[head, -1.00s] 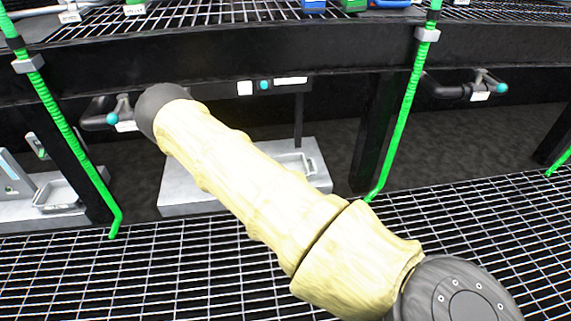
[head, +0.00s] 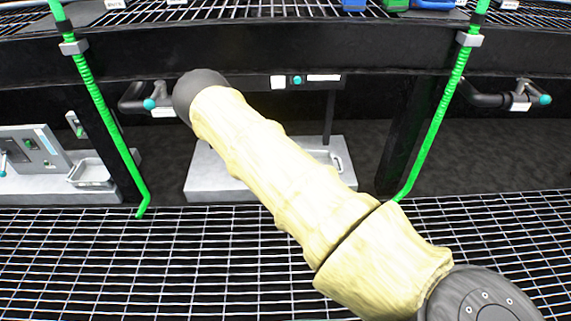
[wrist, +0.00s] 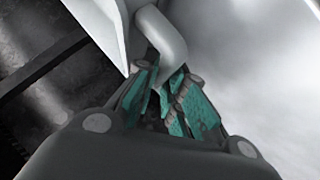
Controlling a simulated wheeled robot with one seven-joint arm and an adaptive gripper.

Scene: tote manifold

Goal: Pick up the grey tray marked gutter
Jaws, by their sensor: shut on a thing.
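My gripper (wrist: 172,92) shows in the wrist view, with its teal-padded fingers closed around the end of a light grey curved bar or handle (wrist: 162,38). The bar joins a pale grey body, which looks like a tray, filling much of the upper right. No gutter marking can be read. In the head view my arm hides the gripper. Part of a grey tray-like rim (head: 340,158) shows behind the arm on a pale block. Another grey tray (head: 90,172) sits at the left on a pale base.
Green hoses (head: 112,115) and (head: 437,115) hang down on both sides. A dark beam (head: 230,50) crosses above, with pipes and teal-ended taps (head: 148,104) under it. Metal grating (head: 130,265) covers the floor in front. A panel (head: 35,150) stands at far left.

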